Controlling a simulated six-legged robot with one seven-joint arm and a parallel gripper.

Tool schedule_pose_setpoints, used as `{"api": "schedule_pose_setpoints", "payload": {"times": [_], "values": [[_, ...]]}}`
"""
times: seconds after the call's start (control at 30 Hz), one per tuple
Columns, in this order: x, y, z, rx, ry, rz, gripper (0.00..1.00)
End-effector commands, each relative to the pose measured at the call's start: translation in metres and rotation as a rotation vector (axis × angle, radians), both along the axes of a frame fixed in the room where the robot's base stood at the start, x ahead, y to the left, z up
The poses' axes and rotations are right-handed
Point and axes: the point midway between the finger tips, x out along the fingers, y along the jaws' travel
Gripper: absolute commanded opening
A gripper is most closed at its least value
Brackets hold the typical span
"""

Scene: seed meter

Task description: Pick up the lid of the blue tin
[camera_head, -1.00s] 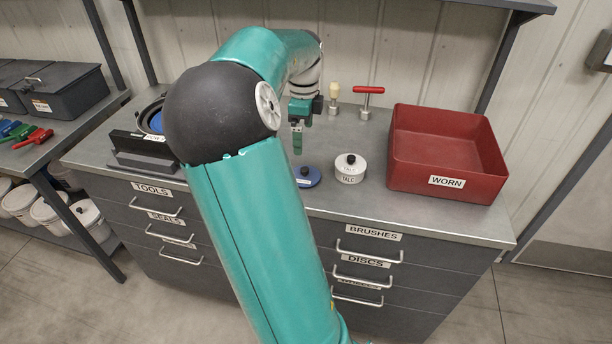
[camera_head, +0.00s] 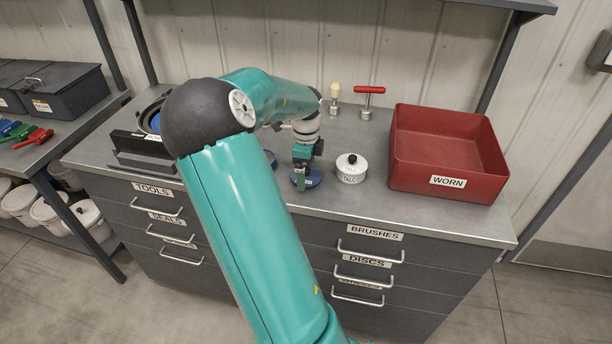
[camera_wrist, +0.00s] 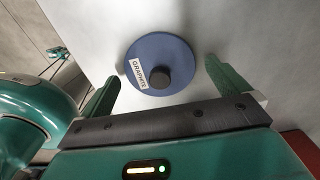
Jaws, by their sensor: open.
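The blue tin (camera_head: 313,181) stands near the front edge of the bench in the head view, partly hidden behind my gripper (camera_head: 301,180). In the wrist view its round blue lid (camera_wrist: 159,50) shows from above, with a dark knob (camera_wrist: 157,77) and a white label reading GRAPHITE. My gripper also shows in the wrist view (camera_wrist: 160,82). Its green fingers are apart, one on each side of the lid's knob and apart from it. It is open and empty. How high the fingertips are above the lid is hard to tell.
A white TALC tin (camera_head: 351,172) with a dark knob stands just right of my gripper. A red WORN bin (camera_head: 447,183) is further right. A red-handled tool (camera_head: 368,100) and a pale-knobbed one (camera_head: 334,100) stand at the back. Another blue thing shows partly behind my arm.

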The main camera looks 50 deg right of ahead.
Motion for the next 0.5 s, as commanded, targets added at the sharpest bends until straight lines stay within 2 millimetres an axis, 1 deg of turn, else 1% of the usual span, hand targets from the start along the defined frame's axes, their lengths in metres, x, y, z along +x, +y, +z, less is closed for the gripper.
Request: {"api": "schedule_pose_setpoints", "payload": {"times": [0.07, 0.27, 0.4, 0.47, 0.5], "values": [[0.0000, 0.0001, -0.0060, -0.001, 0.000, 0.000, 1.00], [0.0003, 0.0000, -0.0063, -0.002, -0.001, 0.001, 1.00], [0.0003, 0.0000, -0.0062, -0.001, 0.000, 0.001, 0.72], [0.0004, 0.0001, -0.0061, -0.001, 0.000, 0.001, 0.61], [0.0004, 0.0001, -0.0061, -0.001, 0.000, 0.001, 0.60]]}}
